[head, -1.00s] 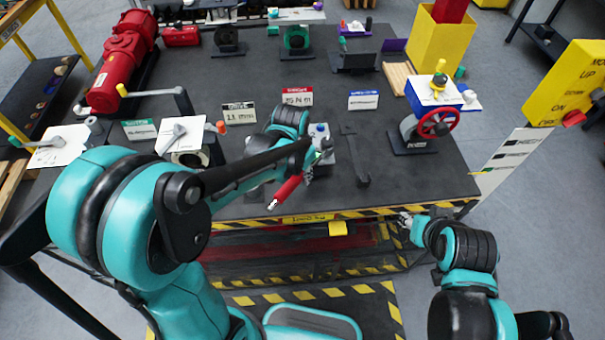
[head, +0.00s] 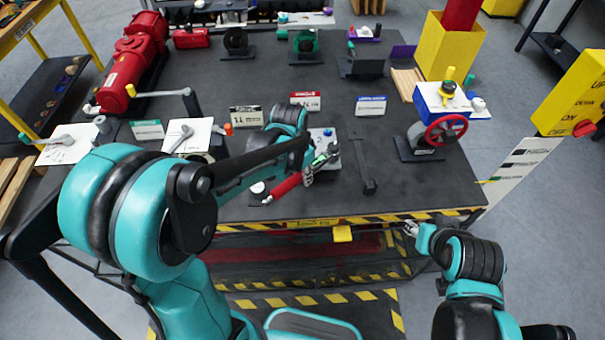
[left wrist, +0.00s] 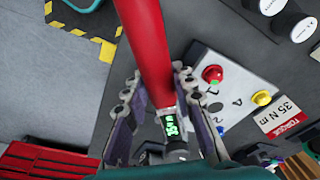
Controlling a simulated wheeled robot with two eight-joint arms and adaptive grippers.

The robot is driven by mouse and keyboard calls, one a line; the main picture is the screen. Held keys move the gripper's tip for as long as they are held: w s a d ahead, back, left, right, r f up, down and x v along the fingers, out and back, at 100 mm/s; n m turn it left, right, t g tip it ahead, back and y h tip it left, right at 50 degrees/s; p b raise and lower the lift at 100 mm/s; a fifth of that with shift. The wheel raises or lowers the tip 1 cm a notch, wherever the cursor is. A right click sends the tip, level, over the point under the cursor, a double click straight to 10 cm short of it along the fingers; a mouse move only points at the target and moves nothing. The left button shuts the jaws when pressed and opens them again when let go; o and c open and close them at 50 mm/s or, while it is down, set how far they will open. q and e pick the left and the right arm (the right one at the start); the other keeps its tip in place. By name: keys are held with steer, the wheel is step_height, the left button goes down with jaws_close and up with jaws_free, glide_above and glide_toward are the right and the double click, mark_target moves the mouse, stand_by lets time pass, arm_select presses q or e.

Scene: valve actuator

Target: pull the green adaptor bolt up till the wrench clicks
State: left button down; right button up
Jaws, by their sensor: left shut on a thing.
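A torque wrench with a red handle (head: 286,186) lies across the front of the table in the head view. My left gripper (head: 318,168) is shut on it near its lit green display. In the left wrist view the red handle (left wrist: 146,45) runs between the fingers, and the display (left wrist: 171,125) reads about 35. A white plate (head: 331,139) is beside the gripper; the left wrist view shows its red knob (left wrist: 212,75) and yellow knob (left wrist: 261,98). I cannot make out the green adaptor bolt or the wrench head's seat. My right gripper (head: 411,229) is at the table's front edge, its jaws unclear.
A dark spanner (head: 363,165) lies right of the plate. A valve with a red handwheel (head: 446,131) stands at the right. Label cards, including a red-topped one (head: 305,100), stand behind.

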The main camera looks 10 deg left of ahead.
arm_select(q)
steer(key=shift+w+a, duration=0.1)
steer(key=shift+w+a+m, duration=0.65)
steer(key=shift+a+m, duration=0.15)
steer(key=shift+m, duration=0.2)
steer(key=shift+w+a, duration=0.1)
steer(key=shift+w+a+m+h+b, duration=0.35)
steer(key=shift+w+a+m, duration=0.4)
steer(key=shift+m, duration=0.35)
steer(key=shift+w, duration=0.15)
steer(key=shift+w+a+m+g, duration=0.3)
steer(key=shift+w+a+m, duration=0.1)
steer(key=shift+w+m, duration=0.45)
steer(key=shift+s, duration=0.1)
steer(key=shift+r, duration=0.15)
